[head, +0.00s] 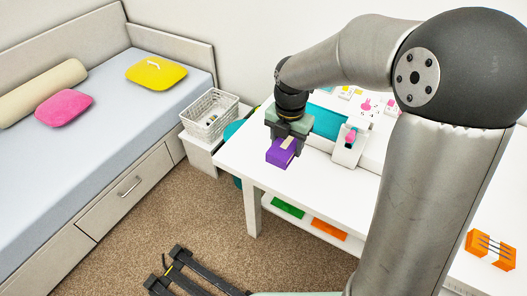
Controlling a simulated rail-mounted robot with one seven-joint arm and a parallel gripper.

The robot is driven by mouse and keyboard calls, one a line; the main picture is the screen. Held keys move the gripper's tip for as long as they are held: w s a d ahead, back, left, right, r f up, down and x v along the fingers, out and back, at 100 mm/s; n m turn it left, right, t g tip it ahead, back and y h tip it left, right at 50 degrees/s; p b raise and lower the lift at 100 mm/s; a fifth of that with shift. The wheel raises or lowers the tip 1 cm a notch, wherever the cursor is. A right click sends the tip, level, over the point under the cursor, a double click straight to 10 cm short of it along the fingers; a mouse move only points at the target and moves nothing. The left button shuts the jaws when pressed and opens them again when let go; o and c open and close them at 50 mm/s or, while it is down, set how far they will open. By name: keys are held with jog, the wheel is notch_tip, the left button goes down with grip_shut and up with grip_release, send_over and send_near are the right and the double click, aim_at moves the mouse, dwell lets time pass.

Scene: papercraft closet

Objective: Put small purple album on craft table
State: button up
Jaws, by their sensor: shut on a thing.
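The small purple album (279,154) is in my gripper (285,141) in the head view. My gripper points down and is shut on the album, whose upper part is partly hidden by the fingers. The album appears over the left front part of the white craft table (262,186). I cannot tell whether its underside touches the tabletop or hangs a little above it.
A white holder with a pink item (350,144) and a teal panel (325,121) are close to the right of my gripper. An orange rack (490,249) is at the far right. A white basket (209,114) stands left of the table. The front tabletop is clear.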

jog(key=w+a+f, duration=0.2)
jog(key=w+a, duration=0.1)
jog(key=w, duration=0.1)
send_over(263, 155)
jog(key=f, duration=0.4)
jog(key=f+p, duration=0.1)
jog(key=f, duration=0.1)
jog(key=shift+s+d, duration=0.15)
jog(key=shift+s, duration=0.1)
jog(key=shift+w+f, duration=0.15)
jog(key=shift+f, duration=1.65)
jog(key=o, duration=1)
jog(key=shift+r, duration=6.2)
